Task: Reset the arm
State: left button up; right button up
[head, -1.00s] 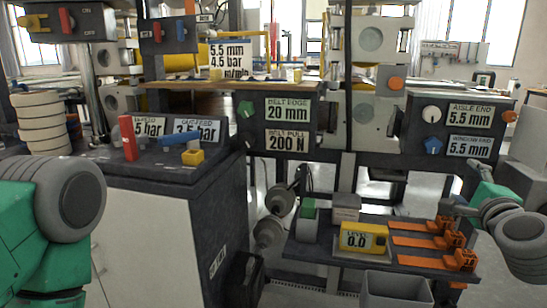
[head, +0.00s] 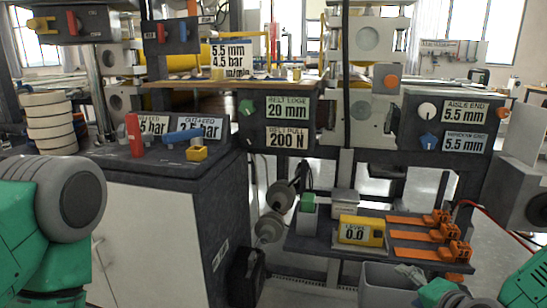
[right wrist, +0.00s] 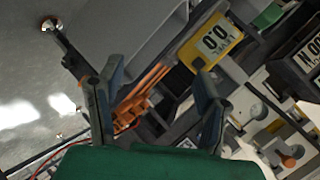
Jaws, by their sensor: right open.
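My right gripper (head: 410,272) is low at the bottom right of the head view, in front of the shelf and over the grey bin (head: 377,292). Its two dark fingers stand apart in the right wrist view (right wrist: 153,92), with nothing between their tips. My left arm's green and grey links fill the lower left of the head view. Its gripper is outside the picture.
The shelf (head: 310,243) carries a yellow level display (head: 361,231) reading 0.0, a green-topped block (head: 308,212) and several orange tools (head: 428,237). A dark-topped cabinet (head: 150,220) stands left. Floor shows right of the shelf.

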jog(key=s+a+f+n+g, duration=0.3)
jog(key=s+f+n+g, duration=0.35)
jog(key=s+f, duration=0.75)
jog(key=s+d+f+n+g+h, duration=0.1)
jog(key=s+f+n+g, duration=0.2)
jog(key=s, duration=0.5)
jog(key=s+d+f+n+g, duration=0.15)
jog(key=s+n, duration=0.25)
jog(key=s, duration=0.5)
notch_tip(320, 180, up, 11)
jog(key=p, duration=1.2)
jog(key=shift+w+a+f+m, duration=0.2)
jog(key=shift+w+m, duration=0.15)
jog(key=shift+w, duration=0.05)
jog(key=shift+w+f, duration=0.1)
